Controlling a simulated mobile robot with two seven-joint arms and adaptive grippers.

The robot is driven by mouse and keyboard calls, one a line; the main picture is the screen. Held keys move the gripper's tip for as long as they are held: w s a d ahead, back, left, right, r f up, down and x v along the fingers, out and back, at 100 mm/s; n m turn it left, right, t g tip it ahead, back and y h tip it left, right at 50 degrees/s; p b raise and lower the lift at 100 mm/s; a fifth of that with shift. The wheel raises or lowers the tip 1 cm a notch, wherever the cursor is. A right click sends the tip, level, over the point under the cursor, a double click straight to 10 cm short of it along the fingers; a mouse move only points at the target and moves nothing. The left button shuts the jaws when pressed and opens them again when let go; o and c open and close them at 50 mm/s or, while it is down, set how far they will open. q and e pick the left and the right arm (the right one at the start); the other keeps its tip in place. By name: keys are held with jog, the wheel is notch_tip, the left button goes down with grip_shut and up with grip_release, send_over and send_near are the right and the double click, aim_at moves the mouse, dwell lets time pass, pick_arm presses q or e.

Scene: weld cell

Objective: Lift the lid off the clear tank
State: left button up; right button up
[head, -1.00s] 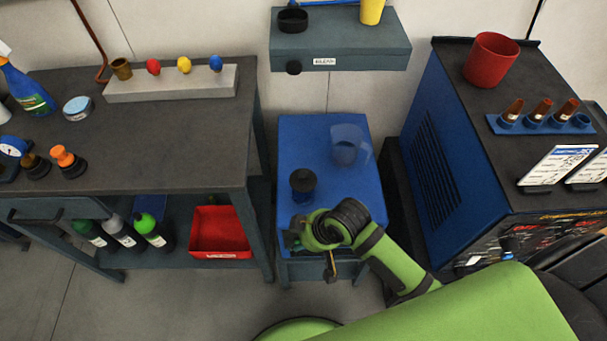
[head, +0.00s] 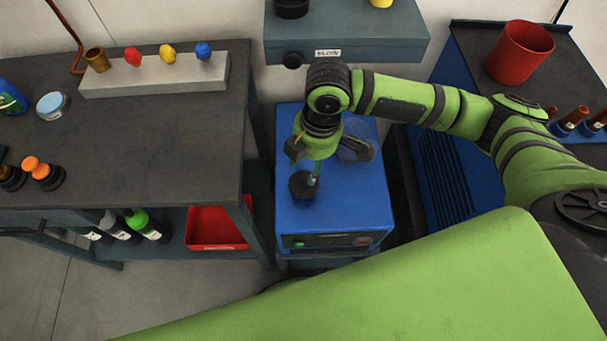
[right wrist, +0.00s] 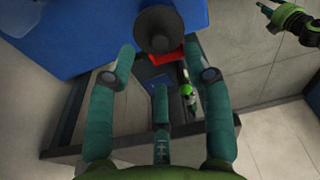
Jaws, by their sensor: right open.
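A dark round piece with a raised knob (head: 303,185) stands on the blue box (head: 345,205). It also shows in the right wrist view (right wrist: 158,30). A see-through container (head: 352,128) sits behind it to the right, partly covered by my arm. I cannot tell which part is the tank's lid. My right gripper (head: 313,176) hangs over the dark piece, fingers pointing down. In the right wrist view its fingers (right wrist: 157,80) are spread and empty, with the dark piece beyond their tips. What seems to be my left gripper (right wrist: 290,18) shows small at the top right.
The workbench (head: 130,150) on the left carries colored knobs on a grey block, with a red tray (head: 215,228) and bottles below. A blue machine with a red cup (head: 520,52) stands right.

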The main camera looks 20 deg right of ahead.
aim_at(304, 179)
jog(key=f, duration=0.4)
jog(key=a+f, duration=0.1)
jog(key=f, duration=0.1)
jog(key=c, duration=1)
